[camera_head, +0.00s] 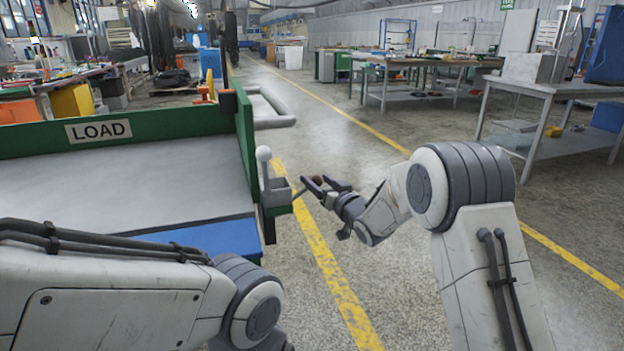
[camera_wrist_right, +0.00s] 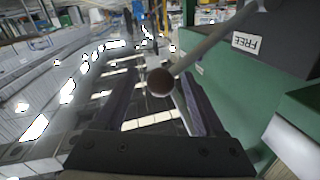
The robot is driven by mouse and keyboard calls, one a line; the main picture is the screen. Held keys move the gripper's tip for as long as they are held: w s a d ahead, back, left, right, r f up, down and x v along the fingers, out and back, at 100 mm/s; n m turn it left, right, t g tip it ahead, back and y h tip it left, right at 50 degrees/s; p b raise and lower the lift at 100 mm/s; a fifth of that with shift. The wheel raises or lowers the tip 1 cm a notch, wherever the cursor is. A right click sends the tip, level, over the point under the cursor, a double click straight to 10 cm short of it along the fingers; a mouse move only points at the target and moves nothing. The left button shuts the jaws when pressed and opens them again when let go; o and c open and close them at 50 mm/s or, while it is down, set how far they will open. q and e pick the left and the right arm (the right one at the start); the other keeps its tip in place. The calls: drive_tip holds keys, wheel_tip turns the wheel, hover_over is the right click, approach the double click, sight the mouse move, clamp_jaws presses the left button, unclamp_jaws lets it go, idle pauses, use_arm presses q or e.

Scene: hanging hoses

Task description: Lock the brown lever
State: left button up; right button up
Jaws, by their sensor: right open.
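The brown lever shows in the head view as a small brown knob (camera_head: 317,180) on a thin rod, off the right side of the green cart. In the right wrist view its round brown knob (camera_wrist_right: 160,82) appears between the fingertips, and its grey rod (camera_wrist_right: 214,43) runs up and right to the green housing. My right gripper (camera_head: 328,184) is open around or just short of the knob; I see no finger closed on it. It also shows in the right wrist view (camera_wrist_right: 156,92). My left arm enters from the left, but its gripper is out of view.
A grey lever with a white knob (camera_head: 264,154) stands upright at the cart's corner. The cart (camera_head: 243,135) carries a LOAD sign (camera_head: 98,131). A FREE label (camera_wrist_right: 246,43) is beside the brown lever's rod. The floor right of the cart is open up to a metal workbench (camera_head: 545,88).

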drive_tip(key=shift+x, duration=1.95)
clamp_jaws()
